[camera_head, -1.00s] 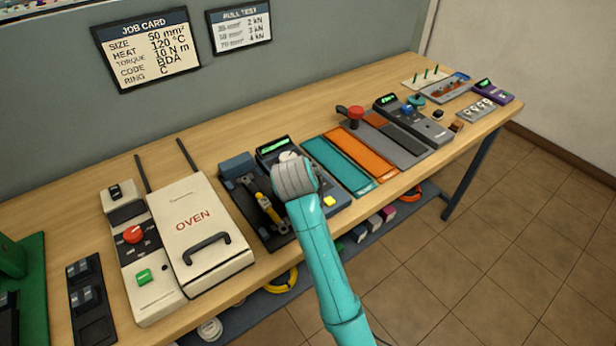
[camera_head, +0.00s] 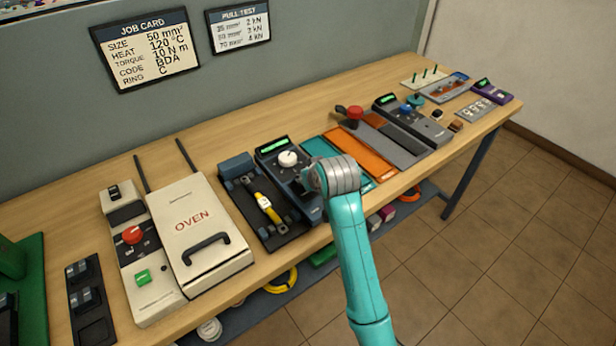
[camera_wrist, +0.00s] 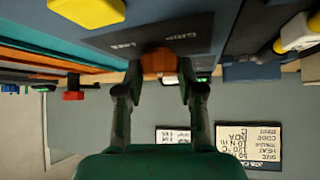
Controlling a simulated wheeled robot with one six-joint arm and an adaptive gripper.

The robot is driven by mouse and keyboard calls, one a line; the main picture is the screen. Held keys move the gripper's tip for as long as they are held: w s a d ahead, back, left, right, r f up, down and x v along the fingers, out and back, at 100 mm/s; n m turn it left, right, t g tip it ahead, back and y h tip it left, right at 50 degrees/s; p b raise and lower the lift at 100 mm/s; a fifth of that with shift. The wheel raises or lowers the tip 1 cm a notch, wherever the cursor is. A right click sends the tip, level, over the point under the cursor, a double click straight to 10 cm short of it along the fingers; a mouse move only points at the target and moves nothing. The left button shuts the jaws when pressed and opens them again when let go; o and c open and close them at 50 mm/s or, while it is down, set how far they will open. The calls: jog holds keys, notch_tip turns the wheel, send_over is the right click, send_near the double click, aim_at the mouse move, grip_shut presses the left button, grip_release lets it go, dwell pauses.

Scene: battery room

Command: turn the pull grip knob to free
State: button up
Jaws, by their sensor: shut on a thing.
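The pull grip knob (camera_wrist: 158,60), a small orange-brown knob, shows in the wrist view on a dark panel with a "GRIP" label (camera_wrist: 183,38). My gripper (camera_wrist: 157,78) has one finger on each side of the knob and is shut on it. The knob's pointer and the other label words are too dim to read. In the head view, the pull tester (camera_head: 268,152) is a dark unit with a lit green display and a white dial (camera_head: 287,158). My wrist covers its front right part, so the grip knob is hidden there.
A yellow button (camera_wrist: 88,8) is close to the gripper in the wrist view. Left of the tester is a black tray (camera_head: 285,235) with a yellow-banded piece, then the oven (camera_head: 195,215). Teal and orange mats (camera_head: 365,150) lie to the right.

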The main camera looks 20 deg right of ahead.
jog(key=n+y, duration=0.1)
jog(key=n, duration=0.1)
jog(key=n+g+y, duration=0.1)
jog(key=n+y, duration=0.2)
jog(key=n, duration=0.1)
jog(key=shift+w+d+n+g+y, duration=0.1)
jog(key=shift+d+n+g+y, duration=0.2)
jog(key=shift+d+y, duration=0.1)
jog(key=n+g+y, duration=0.1)
jog(key=n, duration=0.1)
jog(key=n+g+y, duration=0.2)
jog(key=n, duration=0.1)
jog(key=shift+w+n, duration=0.15)
jog(key=shift+n, duration=0.15)
jog(key=o, duration=1.1)
jog(key=shift+o, duration=0.2)
jog(key=v, duration=0.7)
jog(key=shift+d+r, duration=0.15)
jog(key=shift+r, duration=0.05)
